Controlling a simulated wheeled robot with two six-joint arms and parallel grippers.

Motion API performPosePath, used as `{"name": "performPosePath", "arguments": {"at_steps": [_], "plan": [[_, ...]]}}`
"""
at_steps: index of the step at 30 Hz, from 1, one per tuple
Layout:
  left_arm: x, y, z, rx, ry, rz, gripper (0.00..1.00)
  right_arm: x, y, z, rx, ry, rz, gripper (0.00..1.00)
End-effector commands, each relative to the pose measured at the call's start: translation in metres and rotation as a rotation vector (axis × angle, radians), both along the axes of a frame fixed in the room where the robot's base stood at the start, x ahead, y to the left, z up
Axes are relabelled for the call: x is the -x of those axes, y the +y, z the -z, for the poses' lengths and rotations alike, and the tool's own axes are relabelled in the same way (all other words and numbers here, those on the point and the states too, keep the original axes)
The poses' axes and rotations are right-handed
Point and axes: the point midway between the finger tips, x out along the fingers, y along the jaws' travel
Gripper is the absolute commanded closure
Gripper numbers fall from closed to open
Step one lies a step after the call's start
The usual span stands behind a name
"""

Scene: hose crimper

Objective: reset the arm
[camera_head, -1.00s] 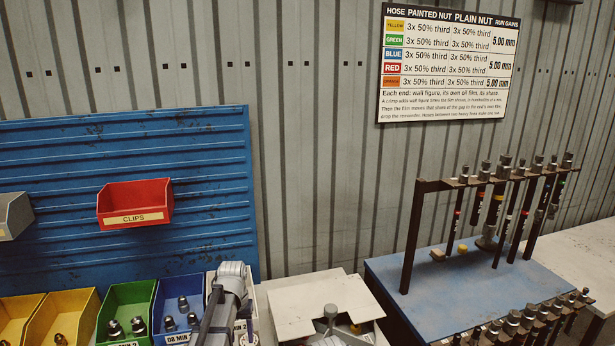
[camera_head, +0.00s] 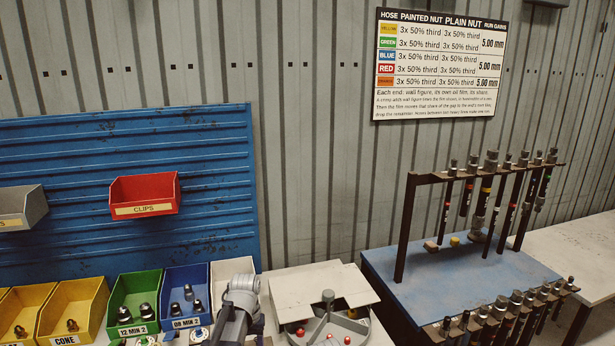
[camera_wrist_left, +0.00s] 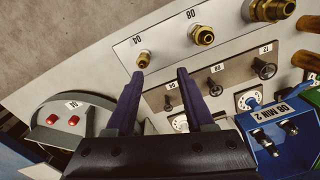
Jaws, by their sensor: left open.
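My left gripper (camera_wrist_left: 160,75) is open in the left wrist view, with two dark purple fingers spread apart and nothing between them. In the head view, a grey arm link (camera_head: 240,302), which looks like mine, rises at the bottom centre. Its fingers are not visible there. My right gripper is in neither view.
Yellow, green (camera_head: 135,300) and blue (camera_head: 186,295) bins of fittings line the bottom left. A red CLIPS bin (camera_head: 145,195) hangs on the blue wall panel (camera_head: 70,160). A hose rack (camera_head: 405,230) stands on a blue-topped table (camera_head: 440,285) at right. A chart (camera_head: 440,65) hangs above.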

Motion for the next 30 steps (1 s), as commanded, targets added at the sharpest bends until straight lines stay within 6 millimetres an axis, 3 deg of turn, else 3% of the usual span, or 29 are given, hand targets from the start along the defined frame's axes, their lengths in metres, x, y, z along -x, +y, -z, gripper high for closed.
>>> {"name": "performPosePath", "arguments": {"at_steps": [8, 12, 15, 18, 22, 30], "plan": [[0.077, -0.047, 0.002, -0.027, 0.014, 0.104, 0.47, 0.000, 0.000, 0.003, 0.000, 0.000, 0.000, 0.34], [0.128, -0.070, 0.004, -0.050, 0.023, 0.174, 0.47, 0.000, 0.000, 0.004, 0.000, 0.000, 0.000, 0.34], [0.166, -0.083, 0.005, -0.066, 0.027, 0.228, 0.47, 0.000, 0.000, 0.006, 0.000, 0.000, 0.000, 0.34], [0.189, -0.090, 0.005, -0.078, 0.030, 0.263, 0.47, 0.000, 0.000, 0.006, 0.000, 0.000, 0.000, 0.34], [0.200, -0.094, 0.005, -0.085, 0.032, 0.282, 0.47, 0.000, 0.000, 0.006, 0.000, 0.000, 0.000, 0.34], [0.199, -0.095, 0.005, -0.085, 0.033, 0.283, 0.47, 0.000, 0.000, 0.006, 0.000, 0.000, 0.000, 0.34]]}}
